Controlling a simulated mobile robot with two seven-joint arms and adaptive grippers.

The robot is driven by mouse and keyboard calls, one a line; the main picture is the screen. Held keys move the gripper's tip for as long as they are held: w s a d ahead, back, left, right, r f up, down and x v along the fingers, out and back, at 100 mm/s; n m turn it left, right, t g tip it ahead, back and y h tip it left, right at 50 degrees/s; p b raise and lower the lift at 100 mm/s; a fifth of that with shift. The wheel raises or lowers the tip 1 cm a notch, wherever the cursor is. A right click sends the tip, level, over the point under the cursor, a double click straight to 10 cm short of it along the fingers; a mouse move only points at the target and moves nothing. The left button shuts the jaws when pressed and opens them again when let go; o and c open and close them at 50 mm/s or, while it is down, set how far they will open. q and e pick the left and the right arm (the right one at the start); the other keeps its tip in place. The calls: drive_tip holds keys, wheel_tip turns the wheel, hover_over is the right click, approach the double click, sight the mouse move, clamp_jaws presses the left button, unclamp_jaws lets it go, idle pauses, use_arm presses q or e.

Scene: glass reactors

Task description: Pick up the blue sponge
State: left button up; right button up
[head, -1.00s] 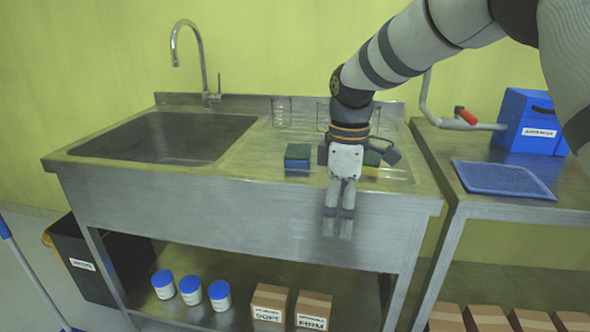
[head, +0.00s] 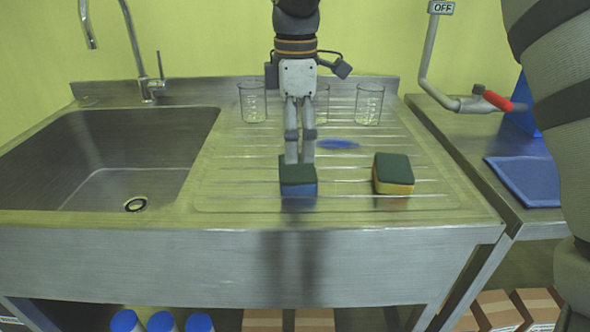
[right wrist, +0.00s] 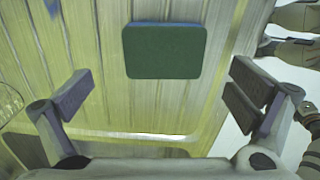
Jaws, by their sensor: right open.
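The blue sponge (head: 299,190) has a dark green top and a blue lower part. It lies flat on the ribbed steel drainboard (head: 236,178), right of the sink. My right gripper (head: 300,158) points down over the sponge, its fingers overlapping the sponge's far edge in the head view. In the right wrist view my right gripper (right wrist: 162,92) is open and empty. The green top of the blue sponge (right wrist: 165,52) shows ahead, in line with the gap between the fingers, with a thin blue edge. My left gripper is not in view.
A yellow sponge (head: 394,185) with a green top lies to the right. Glass beakers (head: 369,104) stand behind, near the gripper. The sink basin (head: 110,160) and faucet (head: 135,50) are left. A red-handled valve (head: 492,99) and blue mat (head: 527,180) are right.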

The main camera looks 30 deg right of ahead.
sight(297, 166)
drive_tip(key=f, duration=0.5)
drive_tip(key=shift+s+f, duration=0.3)
drive_tip(key=shift+f, duration=0.05)
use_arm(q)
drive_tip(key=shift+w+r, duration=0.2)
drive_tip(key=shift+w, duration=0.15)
use_arm(e)
drive_tip(key=c, duration=0.7)
drive_tip(key=shift+c, duration=0.2)
